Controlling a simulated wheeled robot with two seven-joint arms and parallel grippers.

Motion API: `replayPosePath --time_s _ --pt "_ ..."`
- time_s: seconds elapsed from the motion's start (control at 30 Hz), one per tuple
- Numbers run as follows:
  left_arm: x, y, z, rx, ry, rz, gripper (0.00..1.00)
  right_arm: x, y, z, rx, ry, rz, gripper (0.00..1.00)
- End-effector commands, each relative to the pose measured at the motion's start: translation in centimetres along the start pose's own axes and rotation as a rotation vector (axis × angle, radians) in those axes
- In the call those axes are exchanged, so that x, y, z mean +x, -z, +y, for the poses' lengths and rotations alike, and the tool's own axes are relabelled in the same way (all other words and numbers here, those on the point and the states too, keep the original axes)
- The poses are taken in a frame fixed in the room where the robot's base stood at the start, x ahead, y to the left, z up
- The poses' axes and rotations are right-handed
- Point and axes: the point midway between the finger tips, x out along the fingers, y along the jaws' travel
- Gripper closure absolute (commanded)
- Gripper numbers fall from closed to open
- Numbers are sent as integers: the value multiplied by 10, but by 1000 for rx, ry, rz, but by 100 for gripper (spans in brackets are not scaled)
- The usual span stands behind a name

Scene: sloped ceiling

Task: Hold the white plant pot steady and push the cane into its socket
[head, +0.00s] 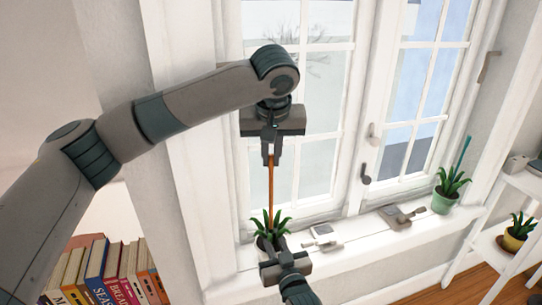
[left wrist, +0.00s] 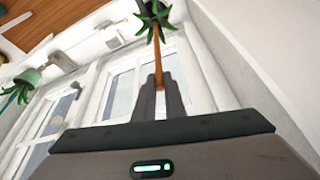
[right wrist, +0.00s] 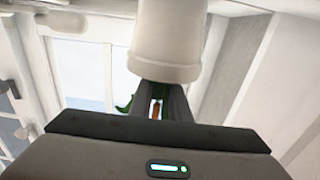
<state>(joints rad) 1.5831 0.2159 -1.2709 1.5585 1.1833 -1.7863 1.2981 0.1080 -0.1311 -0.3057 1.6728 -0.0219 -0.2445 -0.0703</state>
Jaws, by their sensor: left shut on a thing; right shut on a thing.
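The white plant pot (head: 263,243) stands on the window sill with green spiky leaves (head: 270,223) over it. My right gripper (head: 283,247) is shut on its near side; the right wrist view shows the pot (right wrist: 167,40) at the fingertips (right wrist: 160,88). My left gripper (head: 271,160) is above the pot, shut on the upper end of the thin orange-brown cane (head: 270,190). The cane hangs nearly upright, its lower end among the leaves. In the left wrist view the cane (left wrist: 159,52) runs from the fingers to the plant. The leaves hide the socket and the cane's tip.
A green pot (head: 444,201) with a teal cane stands further right. Books (head: 110,275) are at lower left, and a white shelf with a yellow pot (head: 514,241) is at right. The window is close behind.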

Motion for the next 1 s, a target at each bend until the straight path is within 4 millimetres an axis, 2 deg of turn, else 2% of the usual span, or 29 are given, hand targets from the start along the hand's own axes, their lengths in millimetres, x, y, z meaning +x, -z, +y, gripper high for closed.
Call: replayPosePath --time_s 0.47,1.0 --pt "1 0 0 0 0 0 100 0 0 0 0 0 0 100" --pt "10 -4 0 0 0 -1 100 0 0 0 0 0 0 100"
